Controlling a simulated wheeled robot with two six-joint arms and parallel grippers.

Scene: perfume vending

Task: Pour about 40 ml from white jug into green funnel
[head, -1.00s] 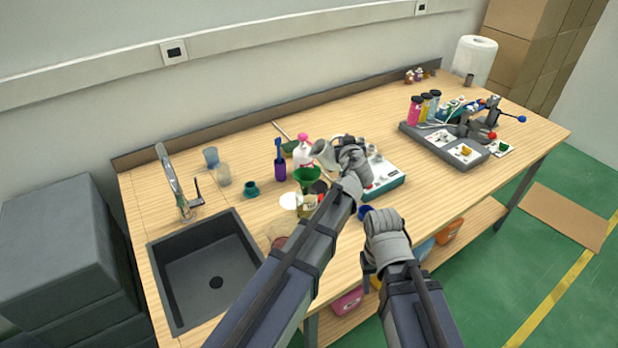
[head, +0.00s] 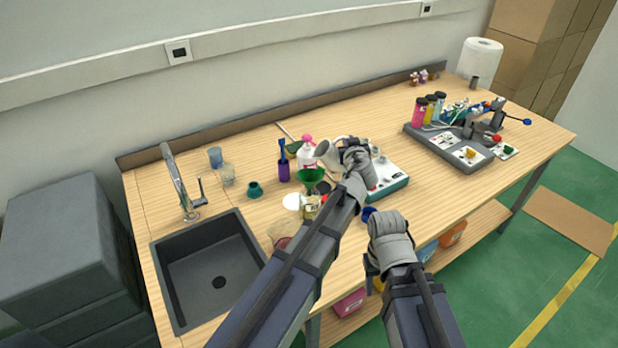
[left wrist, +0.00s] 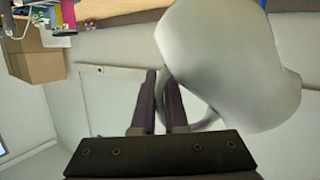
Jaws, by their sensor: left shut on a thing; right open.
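The white jug (head: 330,153) is tilted in the air, its mouth end toward the left, just above and right of the green funnel (head: 311,175). My left gripper (head: 346,152) is shut on the jug's handle. In the left wrist view the jug (left wrist: 235,60) fills the upper right, with the handle loop between the fingers (left wrist: 165,105). No stream of liquid can be made out, and the jug's inside is hidden. A small bottle-like vessel (head: 310,209) shows below the funnel, partly behind my left arm. My right gripper (head: 371,268) is open and empty near the table's front edge.
A purple holder (head: 284,172) and a pink-capped white bottle (head: 306,154) stand close behind the funnel. A white-topped device (head: 388,182) is right of the jug. The sink (head: 210,268) is at the left. The table between the device and the right-hand tray (head: 450,152) is mostly clear.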

